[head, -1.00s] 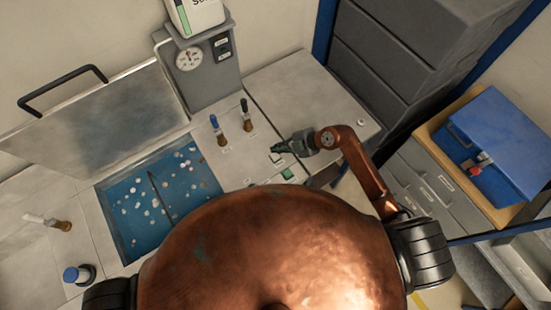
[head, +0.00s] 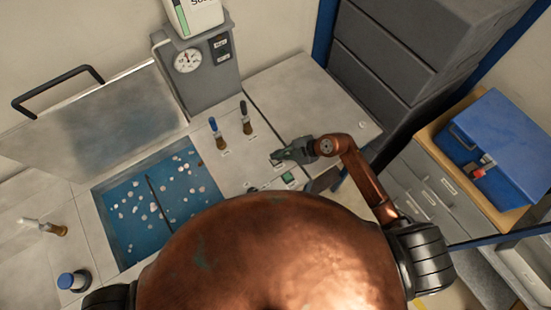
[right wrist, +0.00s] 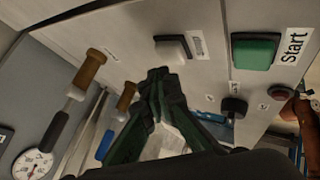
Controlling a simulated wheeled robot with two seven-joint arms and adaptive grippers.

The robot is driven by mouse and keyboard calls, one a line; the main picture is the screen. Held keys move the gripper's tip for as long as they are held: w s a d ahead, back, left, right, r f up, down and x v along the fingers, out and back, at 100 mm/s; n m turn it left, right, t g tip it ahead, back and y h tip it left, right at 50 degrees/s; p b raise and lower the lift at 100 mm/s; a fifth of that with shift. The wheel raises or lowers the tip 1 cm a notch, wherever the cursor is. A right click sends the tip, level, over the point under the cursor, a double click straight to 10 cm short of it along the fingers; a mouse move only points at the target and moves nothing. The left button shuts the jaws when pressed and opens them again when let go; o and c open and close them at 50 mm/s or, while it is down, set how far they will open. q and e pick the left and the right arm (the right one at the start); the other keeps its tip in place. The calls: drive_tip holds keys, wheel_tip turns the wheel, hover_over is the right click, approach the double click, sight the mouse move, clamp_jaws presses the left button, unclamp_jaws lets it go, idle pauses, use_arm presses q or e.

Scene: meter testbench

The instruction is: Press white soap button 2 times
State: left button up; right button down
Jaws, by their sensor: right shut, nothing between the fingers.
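The white button (right wrist: 172,50) sits on the grey bench panel in the right wrist view, beside a small label. The green Start button (right wrist: 255,52) is to its right, and it also shows in the head view (head: 288,178). My right gripper (right wrist: 158,74) is shut and empty, its fingertips close to the white button in the picture. I cannot tell whether they touch it. My left gripper is not in view.
A black knob (right wrist: 235,107) and a red button (right wrist: 278,92) are near the Start button. Two brown-based levers (head: 221,142) stand beyond the gripper. A blue basin (head: 140,212) with pale pieces lies left, below a gauge (head: 187,61). The bench top (head: 310,95) is clear.

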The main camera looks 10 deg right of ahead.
drive_tip(key=shift+f, duration=0.15)
idle(0.7)
drive_tip(key=shift+f, duration=0.25)
drive_tip(key=shift+f, duration=0.5)
idle(0.6)
drive_tip(key=shift+r, duration=0.1)
drive_tip(key=shift+r+p, duration=0.8)
drive_tip(key=shift+p, duration=0.4)
drive_tip(key=shift+r, duration=0.1)
wheel_tip(320, 180, up, 5)
drive_tip(key=p, duration=0.6)
